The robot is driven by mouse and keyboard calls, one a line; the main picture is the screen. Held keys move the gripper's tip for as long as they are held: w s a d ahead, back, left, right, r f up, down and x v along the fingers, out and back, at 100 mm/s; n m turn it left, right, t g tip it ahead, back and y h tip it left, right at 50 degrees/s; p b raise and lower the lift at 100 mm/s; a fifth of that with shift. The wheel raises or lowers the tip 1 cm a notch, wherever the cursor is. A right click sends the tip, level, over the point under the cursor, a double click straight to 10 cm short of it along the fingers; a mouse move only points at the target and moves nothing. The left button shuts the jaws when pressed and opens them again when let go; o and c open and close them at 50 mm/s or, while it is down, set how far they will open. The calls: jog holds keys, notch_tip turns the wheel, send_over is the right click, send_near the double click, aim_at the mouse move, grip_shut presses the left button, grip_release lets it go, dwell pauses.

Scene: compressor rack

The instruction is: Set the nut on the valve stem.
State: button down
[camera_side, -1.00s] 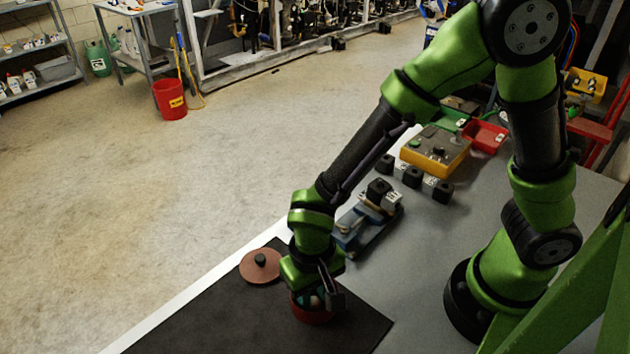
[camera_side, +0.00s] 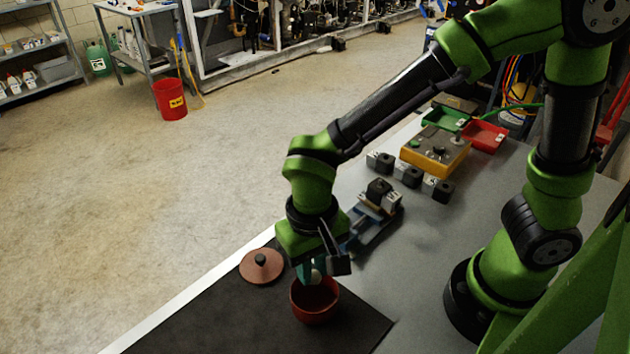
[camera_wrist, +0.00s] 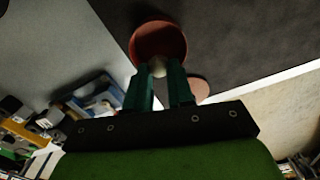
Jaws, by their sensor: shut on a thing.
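My gripper (camera_side: 311,272) points down just above the red bowl (camera_side: 318,314). In the wrist view its two green fingers (camera_wrist: 158,78) are closed on a small pale rounded thing, which I take for the nut (camera_wrist: 158,69). The nut shows as a pale spot (camera_side: 316,277) at the fingertips in the side view, above the bowl's rim; its hole cannot be made out. The red bowl (camera_wrist: 150,38) lies beyond the fingertips in the wrist view. I cannot surely tell the valve stem; a small upright part (camera_side: 456,139) stands on the yellow box (camera_side: 434,159).
The bowl stands on a dark mat (camera_side: 228,318); a reddish lid with a black knob (camera_side: 262,266) lies beside it. A blue vise-like fixture (camera_side: 372,225) holds blocks behind my gripper. Several black-and-white blocks (camera_side: 408,175), a green tray (camera_side: 446,119) and a red tray (camera_side: 486,135) stand farther back.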

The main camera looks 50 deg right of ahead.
jog(key=w+d+r+m, duration=0.1)
jog(key=w+d+r, duration=0.1)
jog(key=w+d, duration=0.1)
notch_tip(320, 180, up, 4)
jog(key=m, duration=0.6)
send_over(379, 184)
jog(key=shift+w+d+r, duration=0.1)
jog(key=shift+w+d, duration=0.2)
jog(key=shift+w, duration=0.15)
jog(key=shift+s+d+r, duration=0.1)
jog(key=shift+s+d, duration=0.05)
jog(key=shift+s, duration=0.05)
jog(key=shift+s+f+n, duration=0.1)
jog(key=shift+f+n, duration=0.1)
jog(key=shift+n, duration=0.3)
jog(key=shift+f, duration=1.85)
jog(key=shift+f, duration=0.15)
jog(key=shift+f, duration=0.4)
jog(key=shift+f, duration=0.35)
